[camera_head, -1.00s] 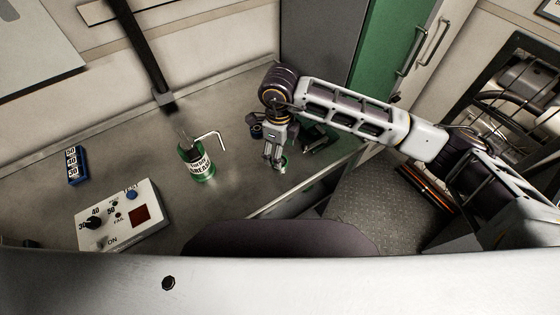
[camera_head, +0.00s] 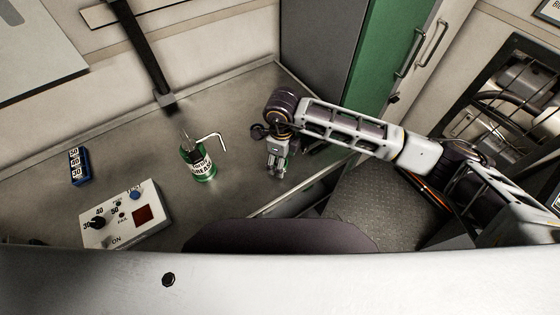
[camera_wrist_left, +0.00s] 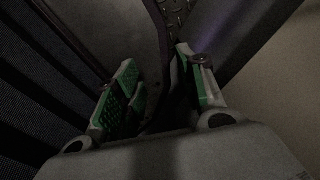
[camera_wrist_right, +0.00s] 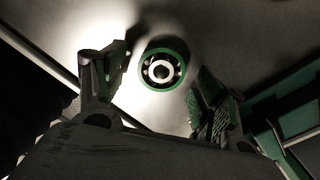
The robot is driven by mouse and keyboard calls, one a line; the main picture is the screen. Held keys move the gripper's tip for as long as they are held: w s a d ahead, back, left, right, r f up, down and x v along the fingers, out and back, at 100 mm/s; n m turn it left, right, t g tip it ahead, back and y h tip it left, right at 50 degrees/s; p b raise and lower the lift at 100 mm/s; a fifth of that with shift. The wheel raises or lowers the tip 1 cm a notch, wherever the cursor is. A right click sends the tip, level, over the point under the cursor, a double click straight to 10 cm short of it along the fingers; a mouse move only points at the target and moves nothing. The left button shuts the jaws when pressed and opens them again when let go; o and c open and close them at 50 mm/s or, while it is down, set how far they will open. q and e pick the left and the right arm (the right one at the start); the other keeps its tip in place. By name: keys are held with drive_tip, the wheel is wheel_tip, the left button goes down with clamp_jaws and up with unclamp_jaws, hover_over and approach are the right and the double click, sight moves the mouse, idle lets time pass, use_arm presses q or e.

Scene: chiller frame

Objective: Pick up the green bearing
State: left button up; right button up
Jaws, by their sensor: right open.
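The green bearing (camera_wrist_right: 162,69) is a green ring with a dark and light centre. It lies on the grey worktop in the right wrist view, between and a little beyond the open fingers of my right gripper (camera_wrist_right: 155,95). The fingers do not visibly touch it. In the head view my right gripper (camera_head: 277,171) points down over the worktop and hides the bearing. My left gripper (camera_wrist_left: 157,95) shows only in its own wrist view, with its fingers apart and nothing seen between them.
A green grease can (camera_head: 203,168) with a hex key and other tools stands left of my right gripper on the worktop (camera_head: 240,215). A control box (camera_head: 121,216) and a blue number block (camera_head: 78,166) are farther left. A green cabinet (camera_head: 385,60) stands behind.

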drive_tip(key=shift+f, duration=0.2)
idle(0.3)
drive_tip(key=c, duration=1.2)
drive_tip(key=shift+r, duration=0.15)
wheel_tip(320, 180, up, 10)
drive_tip(key=b, duration=0.2)
